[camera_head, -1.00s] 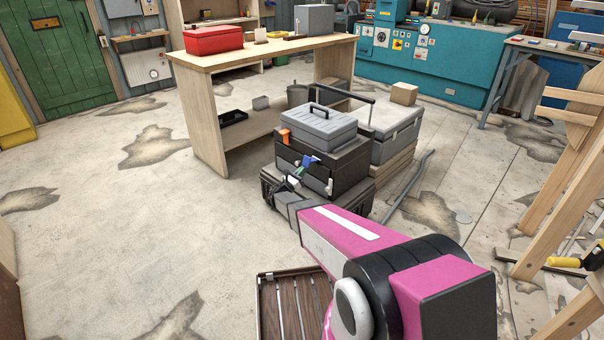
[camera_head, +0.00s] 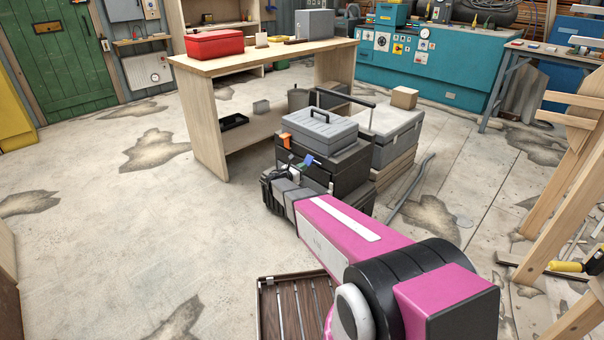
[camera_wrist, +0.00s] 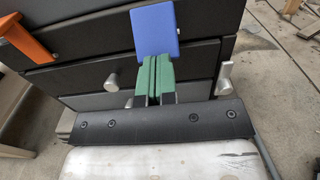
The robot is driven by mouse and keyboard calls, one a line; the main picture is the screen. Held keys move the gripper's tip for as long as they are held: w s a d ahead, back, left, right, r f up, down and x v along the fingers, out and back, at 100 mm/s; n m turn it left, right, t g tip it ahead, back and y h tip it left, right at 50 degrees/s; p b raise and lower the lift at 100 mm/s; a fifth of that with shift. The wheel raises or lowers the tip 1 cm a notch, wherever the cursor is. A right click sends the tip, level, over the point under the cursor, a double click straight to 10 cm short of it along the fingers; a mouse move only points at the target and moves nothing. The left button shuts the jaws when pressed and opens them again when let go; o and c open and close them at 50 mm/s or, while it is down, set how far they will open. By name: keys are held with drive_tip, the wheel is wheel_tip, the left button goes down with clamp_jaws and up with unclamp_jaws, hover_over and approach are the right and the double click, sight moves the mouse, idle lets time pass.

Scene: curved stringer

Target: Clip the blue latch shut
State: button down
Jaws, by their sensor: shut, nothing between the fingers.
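The blue latch (camera_wrist: 155,31) is a flat blue plate on the front of a dark drawer box (camera_wrist: 90,65), at the top middle of the wrist view. It looks tilted out from the box. It also shows small in the head view (camera_head: 308,160). My gripper (camera_wrist: 157,57) has green fingers that are closed together and empty. Their tips are right at the latch's lower edge in the wrist view; I cannot tell whether they touch it. An orange latch (camera_wrist: 27,39) is to the left on the same box and also shows in the head view (camera_head: 286,140).
A grey toolbox (camera_head: 322,131) sits on top of the dark box. A grey case (camera_head: 392,135) stands behind, and a wooden bench (camera_head: 210,125) is at the back. Floor to the left is clear.

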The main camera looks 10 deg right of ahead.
sight(310, 156)
drive_tip(key=r+g+y, duration=0.1)
drive_tip(key=w+d+r+g+y, duration=0.1)
drive_tip(key=r+y, duration=0.1)
drive_tip(key=d+r+g+y, duration=0.1)
drive_tip(key=r, duration=0.1)
drive_tip(key=shift+w+y, duration=0.2)
drive_tip(key=shift+y, duration=0.1)
drive_tip(key=shift+w+d+r+g+y, duration=0.2)
drive_tip(key=shift+r+g+y, duration=0.1)
drive_tip(key=shift+g+y, duration=0.2)
drive_tip(key=shift+r, duration=0.75)
